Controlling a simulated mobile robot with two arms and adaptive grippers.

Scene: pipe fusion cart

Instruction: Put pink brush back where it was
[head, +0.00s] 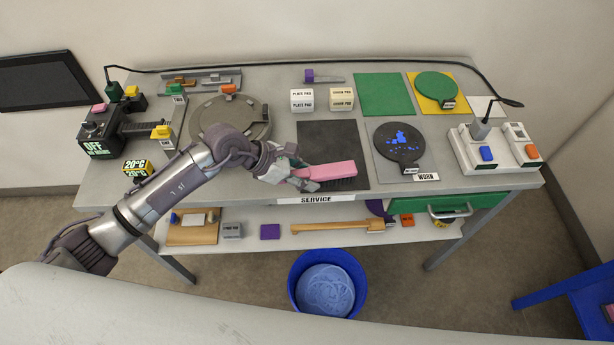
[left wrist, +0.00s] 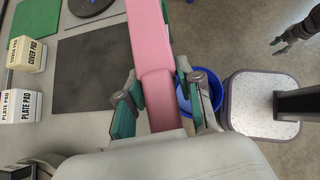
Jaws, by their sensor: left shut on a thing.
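The pink brush (head: 328,171) has a pink back and dark bristles on its underside. My left gripper (head: 292,175) is shut on its left end in the head view, and the brush reaches right over the dark mat (head: 318,142). I cannot tell whether the bristles touch the mat. In the left wrist view the pink brush (left wrist: 152,60) runs upward from between the fingers of my left gripper (left wrist: 162,108), and the dark mat (left wrist: 95,72) lies to its left. My right gripper (left wrist: 280,44) shows at the right edge of the left wrist view, away from the bench.
A round dark plate with blue bits (head: 400,140) lies right of the mat. A grey round device (head: 230,115) stands to the left. Plate and cover pad blocks (head: 302,100) stand behind the mat. A blue bin (head: 328,255) stands on the floor in front.

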